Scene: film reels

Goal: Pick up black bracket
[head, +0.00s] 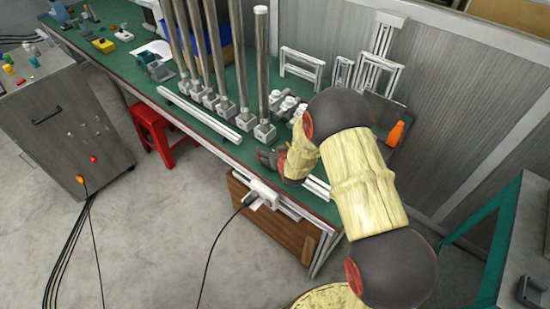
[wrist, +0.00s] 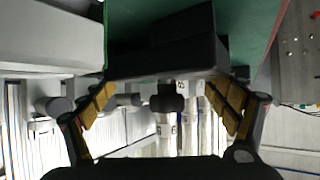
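A large black angular object, which looks like the black bracket (wrist: 165,58), lies on the green tabletop in the upper middle of the wrist view. My gripper (wrist: 163,88) has its two yellow-padded fingers spread wide, with the bracket's near edge just past their tips. I cannot tell whether a finger touches it. In the head view my gripper (head: 268,158) is low over the front edge of the green table. There the arm and gripper cover the spot, and I cannot make out the bracket.
Tall metal posts (head: 241,60) on square bases stand just left of my gripper. A pale rail (head: 200,113) lies along the front edge of the green table (head: 140,88). White frames (head: 302,66) stand at the back. An orange bottle (head: 396,133) is behind my arm.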

